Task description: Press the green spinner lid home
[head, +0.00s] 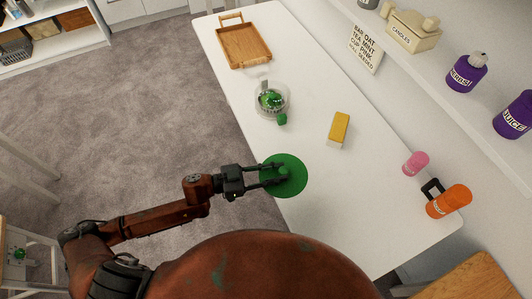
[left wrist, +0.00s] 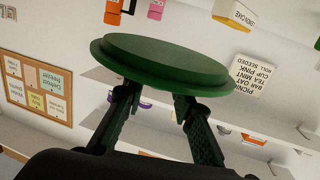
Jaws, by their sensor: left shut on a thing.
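The green spinner lid (head: 290,175) is a wide round disc above the near left part of the white table. My left gripper (head: 273,178) is shut on it at its middle; the part between the fingers is hard to make out. The lid (left wrist: 165,62) spans above the fingers (left wrist: 155,98) in the left wrist view, which looks turned over. The clear spinner bowl (head: 260,108) stands farther up the table, apart from the lid, open at the top with green pieces inside. My right gripper is not in view.
A small green object (head: 282,119) lies beside the bowl. A yellow block (head: 339,127) is to its right. A wooden tray (head: 243,45) is at the far end. Pink (head: 416,162) and orange (head: 449,201) containers stand near the right edge by the wall.

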